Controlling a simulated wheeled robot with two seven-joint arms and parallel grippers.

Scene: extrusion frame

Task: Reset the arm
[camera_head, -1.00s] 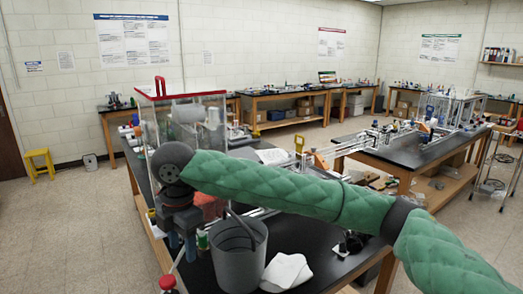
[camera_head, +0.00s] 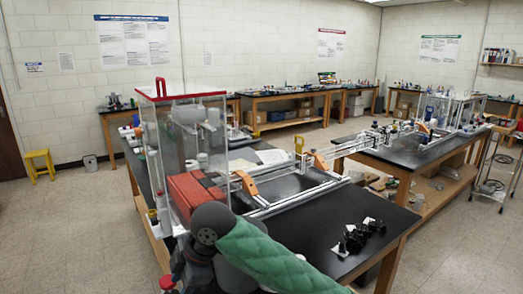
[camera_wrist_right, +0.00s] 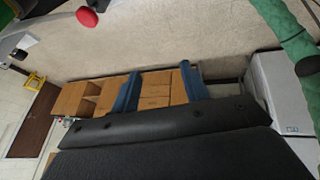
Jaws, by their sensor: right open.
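My right arm in its green quilted sleeve (camera_head: 275,258) comes in at the bottom of the head view, with its dark wrist joint (camera_head: 212,222) just in front of the clear enclosure. Its fingers cannot be made out there. In the right wrist view my right gripper (camera_wrist_right: 159,72) has its two blue fingers wide apart with nothing held between them. Cardboard boxes (camera_wrist_right: 155,97) show beyond the fingers. My left gripper is in neither view.
A clear enclosure with a red-edged top (camera_head: 180,96) stands on the near bench, a red block (camera_head: 193,190) at its base. A metal rail frame (camera_head: 300,195) runs along the bench. Small black parts (camera_head: 365,234) lie on the bare black top. A yellow stool (camera_head: 40,164) stands left.

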